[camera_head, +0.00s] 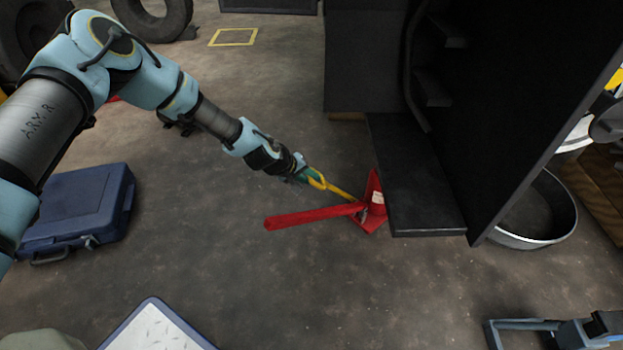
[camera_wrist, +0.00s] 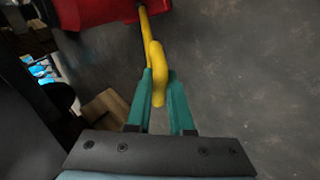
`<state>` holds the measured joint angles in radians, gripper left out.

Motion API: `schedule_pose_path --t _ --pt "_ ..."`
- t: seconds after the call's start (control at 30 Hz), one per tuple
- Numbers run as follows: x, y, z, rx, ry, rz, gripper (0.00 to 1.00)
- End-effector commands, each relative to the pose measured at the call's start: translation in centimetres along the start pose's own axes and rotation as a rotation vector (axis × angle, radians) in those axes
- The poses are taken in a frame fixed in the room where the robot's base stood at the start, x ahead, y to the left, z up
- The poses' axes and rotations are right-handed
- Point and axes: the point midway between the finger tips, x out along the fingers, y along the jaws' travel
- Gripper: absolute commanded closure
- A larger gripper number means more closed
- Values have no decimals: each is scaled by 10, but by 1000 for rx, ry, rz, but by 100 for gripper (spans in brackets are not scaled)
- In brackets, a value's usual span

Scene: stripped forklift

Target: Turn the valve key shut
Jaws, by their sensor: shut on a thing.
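The valve key is a yellow rod with a bent handle (camera_head: 336,189). It runs from my gripper to a red jack (camera_head: 375,204) on the floor. My gripper (camera_head: 309,177) has green fingers and is shut on the handle. In the wrist view the yellow handle (camera_wrist: 157,75) sits between my two green fingertips (camera_wrist: 159,90), and its rod leads up to the red body (camera_wrist: 90,10). The jack has a long red bar (camera_head: 312,215) pointing left. The spot where the key meets the jack is small and partly hidden.
The black forklift step (camera_head: 420,190) is close to the right of the jack. A blue case (camera_head: 80,210) lies on the floor at left. A round metal pan (camera_head: 535,215) is at right. The floor in front of the jack is clear.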

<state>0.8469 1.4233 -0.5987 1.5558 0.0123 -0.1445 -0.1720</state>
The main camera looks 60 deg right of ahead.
Motion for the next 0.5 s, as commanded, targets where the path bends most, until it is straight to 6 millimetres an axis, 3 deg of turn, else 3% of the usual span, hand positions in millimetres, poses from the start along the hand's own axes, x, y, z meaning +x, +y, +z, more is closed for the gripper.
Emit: schedule_pose_path --t 0.5 --pt "1 -3 0 186 46 83 100"
